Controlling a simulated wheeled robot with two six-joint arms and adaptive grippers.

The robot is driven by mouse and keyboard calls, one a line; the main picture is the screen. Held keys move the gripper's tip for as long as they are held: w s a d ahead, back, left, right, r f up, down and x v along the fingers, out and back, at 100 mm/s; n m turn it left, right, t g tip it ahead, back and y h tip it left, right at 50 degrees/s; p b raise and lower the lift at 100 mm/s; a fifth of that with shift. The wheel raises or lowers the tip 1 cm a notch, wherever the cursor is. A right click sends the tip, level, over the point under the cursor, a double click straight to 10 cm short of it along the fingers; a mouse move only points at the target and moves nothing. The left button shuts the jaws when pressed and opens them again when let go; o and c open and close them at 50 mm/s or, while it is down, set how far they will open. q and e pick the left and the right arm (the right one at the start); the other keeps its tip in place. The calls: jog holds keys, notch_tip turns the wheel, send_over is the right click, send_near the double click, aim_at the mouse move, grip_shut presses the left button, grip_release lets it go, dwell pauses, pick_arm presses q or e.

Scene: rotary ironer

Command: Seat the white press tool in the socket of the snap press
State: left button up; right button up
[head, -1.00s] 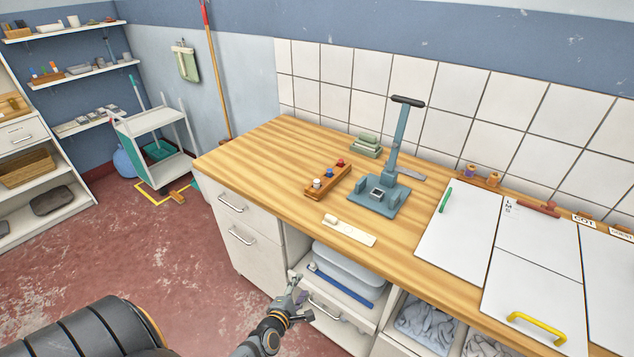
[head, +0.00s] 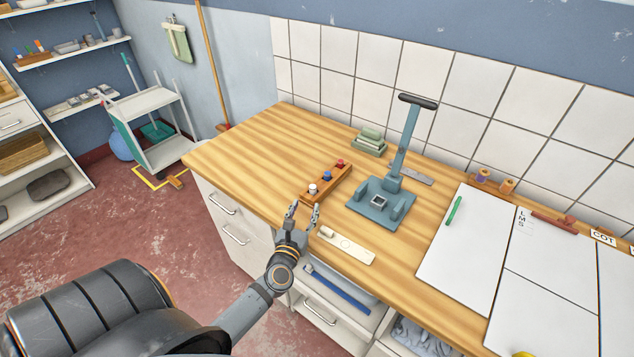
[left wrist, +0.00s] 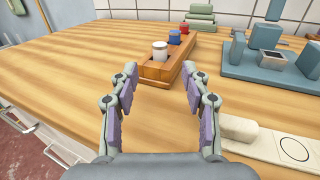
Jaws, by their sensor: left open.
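The white press tool (head: 313,189) stands upright in the near end of a wooden rack (head: 331,182), in line with a blue and a red tool. In the left wrist view the white tool (left wrist: 160,50) is ahead of the fingers and slightly above the picture's middle. The teal snap press (head: 385,197) stands to the right of the rack, its lever raised. Its square socket (head: 380,201) shows on the base and looks empty. My left gripper (head: 302,211) is open and empty at the bench's front edge, just short of the white tool. My right gripper is out of view.
A cream strip with a block and a circle (head: 347,246) lies right of my left gripper. Green stacked blocks (head: 370,141) stand behind the rack. A white board (head: 471,245) lies right of the press. The bench's left part is clear.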

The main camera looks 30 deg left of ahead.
aim_at(312, 189)
pick_arm(q)
jog(key=shift+w+a+r+p, duration=0.1)
jog(key=shift+w+r+p, duration=0.2)
jog(key=shift+r, duration=0.15)
jog(key=x, duration=0.2)
jog(key=shift+w+a, duration=0.1)
jog(key=shift+w, duration=0.2)
jog(key=x, duration=0.2)
jog(key=shift+w+a+f+p, duration=0.1)
jog(key=shift+w+a+p, duration=0.05)
jog(key=shift+w+p, duration=0.2)
jog(key=x, duration=0.2)
jog(key=shift+w+f, duration=0.1)
jog(key=shift+w, duration=0.25)
jog(key=shift+w+a+f, duration=0.1)
jog(key=shift+w+a, duration=0.05)
jog(key=shift+w, duration=0.25)
jog(key=shift+s, duration=0.1)
jog(key=shift+c, duration=1.8)
grip_shut()
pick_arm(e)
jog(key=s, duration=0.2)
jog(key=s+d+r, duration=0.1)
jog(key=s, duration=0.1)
